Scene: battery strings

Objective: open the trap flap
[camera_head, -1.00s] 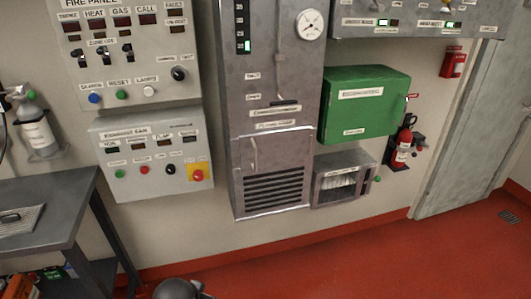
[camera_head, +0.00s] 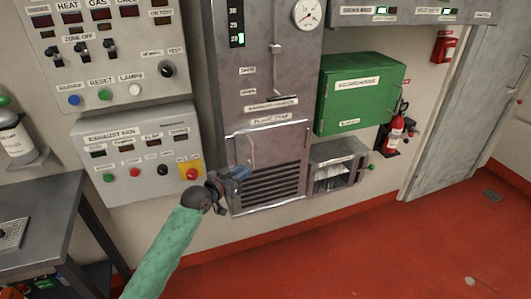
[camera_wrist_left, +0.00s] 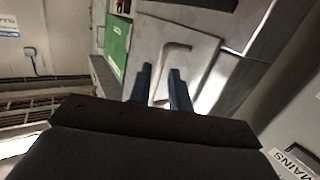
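The trap flap (camera_head: 276,147) is a grey metal panel under a label on the tall grey cabinet. It looks closed, with dark louvre slots below. A thin bar handle shows near its left side in the head view, and as a bent bar handle (camera_wrist_left: 160,72) in the left wrist view. My left gripper (camera_head: 236,172) is in front of the flap's lower left. In the left wrist view its two dark blue fingers (camera_wrist_left: 160,88) are apart, with the handle seen between them. I cannot tell whether they touch it. My right gripper is not in view.
A green box (camera_head: 362,95) and a small open-fronted grey box (camera_head: 338,168) are right of the cabinet. The exhaust fan panel (camera_head: 140,156) with its buttons is to the left. A grey table (camera_head: 50,200) stands at the left. The red floor (camera_head: 350,255) is clear at the right.

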